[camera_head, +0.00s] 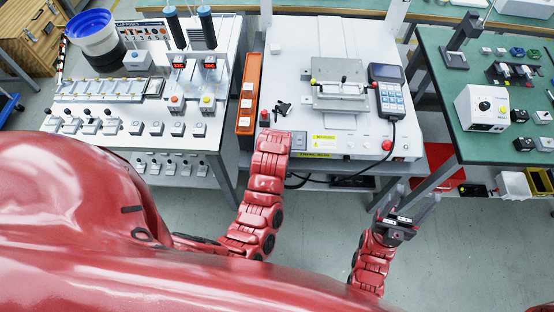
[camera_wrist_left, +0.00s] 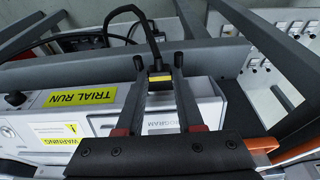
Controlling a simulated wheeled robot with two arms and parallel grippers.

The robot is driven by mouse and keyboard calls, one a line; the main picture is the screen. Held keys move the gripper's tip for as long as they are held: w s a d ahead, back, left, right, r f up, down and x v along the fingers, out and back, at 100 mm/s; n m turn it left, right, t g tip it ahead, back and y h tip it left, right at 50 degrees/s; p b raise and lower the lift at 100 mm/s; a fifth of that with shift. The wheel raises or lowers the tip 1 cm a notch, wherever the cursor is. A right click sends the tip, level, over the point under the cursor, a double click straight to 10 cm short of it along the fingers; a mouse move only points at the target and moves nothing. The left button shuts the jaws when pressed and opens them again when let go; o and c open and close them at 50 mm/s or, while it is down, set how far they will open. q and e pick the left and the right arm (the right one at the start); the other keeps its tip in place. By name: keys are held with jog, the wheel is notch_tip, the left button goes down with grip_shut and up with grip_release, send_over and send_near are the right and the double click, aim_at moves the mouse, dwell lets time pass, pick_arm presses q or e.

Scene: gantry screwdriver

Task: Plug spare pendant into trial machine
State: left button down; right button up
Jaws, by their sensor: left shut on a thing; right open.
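The trial machine (camera_head: 350,50) is a white bench unit in the middle of the head view. Its front bears a yellow TRIAL RUN label (camera_wrist_left: 83,97), seen in the left wrist view. A grey pendant with a keypad (camera_head: 391,99) lies on its right side, with a black cable running down the front. My left gripper (camera_wrist_left: 161,66) is shut on a black plug with a yellow band (camera_wrist_left: 160,77), by the machine's front; its cable arcs up. I cannot tell whether the plug is seated. The head view hides this gripper beneath my arm. My right gripper (camera_head: 412,210) is open and empty, apart from the machine.
A white feeder bench (camera_head: 150,100) stands left and a green-topped bench (camera_head: 440,60) right. An orange case (camera_head: 248,95) sits beside the machine. A red stop button (camera_head: 387,145) is on the machine's front right. Dark frame bars (camera_wrist_left: 225,55) lie close to my left gripper.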

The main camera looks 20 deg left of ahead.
pick_arm(q)
jog(key=shift+c, duration=2.3)
grip_release()
jog(key=shift+r, duration=0.15)
jog(key=p+v, duration=0.3)
jog(key=v, duration=0.2)
jog(key=shift+r+p, duration=0.1)
jog(key=shift+p, duration=0.25)
